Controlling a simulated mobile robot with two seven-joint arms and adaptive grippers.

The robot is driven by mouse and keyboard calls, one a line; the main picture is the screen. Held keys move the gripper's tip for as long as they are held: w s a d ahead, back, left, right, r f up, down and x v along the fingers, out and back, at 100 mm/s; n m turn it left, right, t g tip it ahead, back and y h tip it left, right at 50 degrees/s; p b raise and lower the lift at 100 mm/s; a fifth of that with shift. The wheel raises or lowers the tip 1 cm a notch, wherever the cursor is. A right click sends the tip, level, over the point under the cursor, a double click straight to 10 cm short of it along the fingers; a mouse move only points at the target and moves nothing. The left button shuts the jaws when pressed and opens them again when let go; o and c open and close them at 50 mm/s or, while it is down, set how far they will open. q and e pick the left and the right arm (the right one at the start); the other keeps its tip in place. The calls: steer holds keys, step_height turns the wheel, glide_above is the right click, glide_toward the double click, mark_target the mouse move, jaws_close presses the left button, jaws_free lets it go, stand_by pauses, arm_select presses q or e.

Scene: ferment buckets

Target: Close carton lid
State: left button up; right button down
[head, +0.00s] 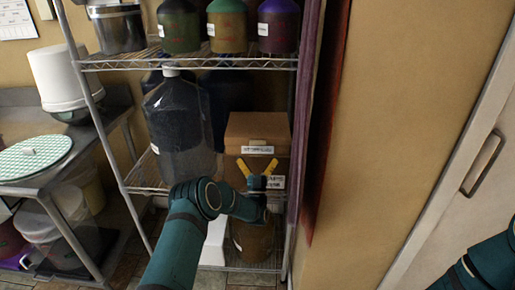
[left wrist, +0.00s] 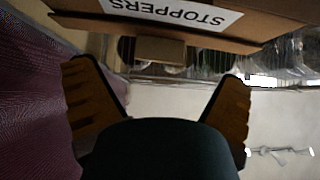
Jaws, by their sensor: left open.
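The brown carton (head: 235,166) stands on the middle shelf at its right end. Its lid (head: 257,129) shows as a brown panel at the top, with a white label at its lower edge; I cannot tell how far it is open. My left gripper (head: 258,167) is in front of the carton, its yellow fingers spread and empty, covering part of the front. In the left wrist view the open fingers (left wrist: 157,78) are below a brown cardboard panel (left wrist: 270,25) labelled STOPPERS, upside down. My right gripper is out of view; only part of that arm shows at lower right.
A purple strip (head: 305,120) and a wall (head: 380,120) bound the right side. A steel table (head: 60,180) is at left.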

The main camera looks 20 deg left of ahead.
arm_select(q)
steer(key=v, duration=0.7)
steer(key=shift+a, duration=0.1)
